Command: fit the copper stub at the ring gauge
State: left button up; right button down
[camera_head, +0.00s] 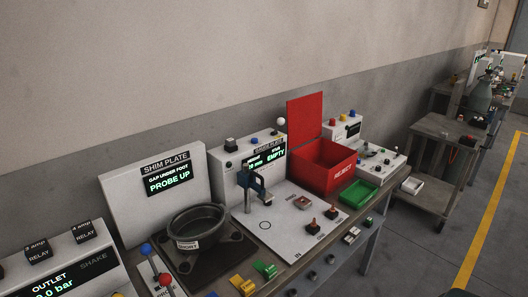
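Neither of my grippers shows in the head view. A white gauge station (287,236) stands in the middle of the bench. Its display (266,160) has a line reading "EMPTY". A blue gauge head on a post (254,181) stands over the plate, and a thin dark circle (265,225) is marked in front of it. A small pinkish block with a dark centre (302,202) sits on the plate. Two small orange-red pieces with dark bases (312,226) (331,212) stand to its right. I cannot tell which piece is the copper stub or the ring gauge.
A black bowl (196,224) stands left of the gauge, by a display reading "PROBE UP" (166,181). A red reject bin (323,172) with a raised lid and a green tray (358,194) stand right. A grey cart (439,155) is farther right, beside open floor.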

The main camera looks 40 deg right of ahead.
aim_at(312, 224)
jog(key=z, duration=1.6)
